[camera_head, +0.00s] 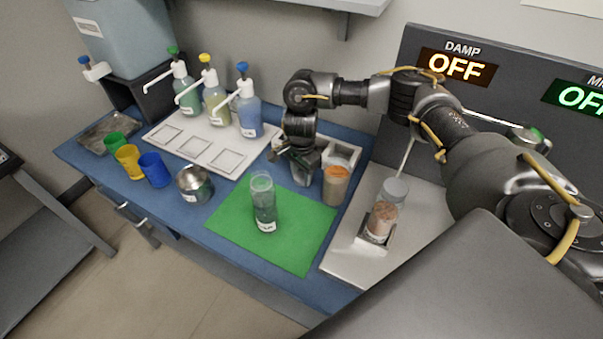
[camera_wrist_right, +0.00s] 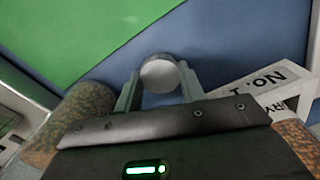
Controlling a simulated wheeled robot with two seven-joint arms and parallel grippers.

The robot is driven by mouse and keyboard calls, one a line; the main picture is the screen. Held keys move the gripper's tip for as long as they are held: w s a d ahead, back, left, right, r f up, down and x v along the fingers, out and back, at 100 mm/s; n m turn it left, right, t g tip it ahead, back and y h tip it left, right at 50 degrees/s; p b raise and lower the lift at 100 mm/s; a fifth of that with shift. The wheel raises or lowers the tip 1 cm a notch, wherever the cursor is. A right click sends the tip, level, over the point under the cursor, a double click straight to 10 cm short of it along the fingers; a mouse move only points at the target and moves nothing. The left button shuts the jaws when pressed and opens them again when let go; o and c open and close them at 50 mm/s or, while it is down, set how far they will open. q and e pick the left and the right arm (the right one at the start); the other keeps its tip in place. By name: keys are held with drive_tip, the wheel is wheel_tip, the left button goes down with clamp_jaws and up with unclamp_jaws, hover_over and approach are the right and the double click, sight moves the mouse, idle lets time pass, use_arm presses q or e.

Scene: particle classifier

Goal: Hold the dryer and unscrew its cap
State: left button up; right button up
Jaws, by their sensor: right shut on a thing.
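A clear cylindrical container with grey-green contents and a white label (camera_head: 264,203) stands upright on the green mat (camera_head: 301,247); I take it for the dryer. My right gripper (camera_head: 281,155) is behind it, near the mat's far edge and apart from it. In the right wrist view, the two fingers are shut on a round, pale grey, cap-like piece (camera_wrist_right: 160,76), above the blue tabletop. The head view does not show this piece clearly. My left gripper is not in view.
A jar of brown grains with an orange top (camera_head: 335,186) stands close to the right gripper. Another brown-filled jar (camera_head: 380,222) sits on the metal stand at right. A metal cup (camera_head: 195,187), coloured cups and pump bottles (camera_head: 248,112) stand at left. The mat's front is clear.

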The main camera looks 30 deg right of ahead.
sight(301, 176)
drive_tip(key=o, duration=1.1)
wheel_tip(301, 176, up, 12)
drive_tip(key=shift+r, duration=0.15)
drive_tip(key=shift+p, duration=0.3)
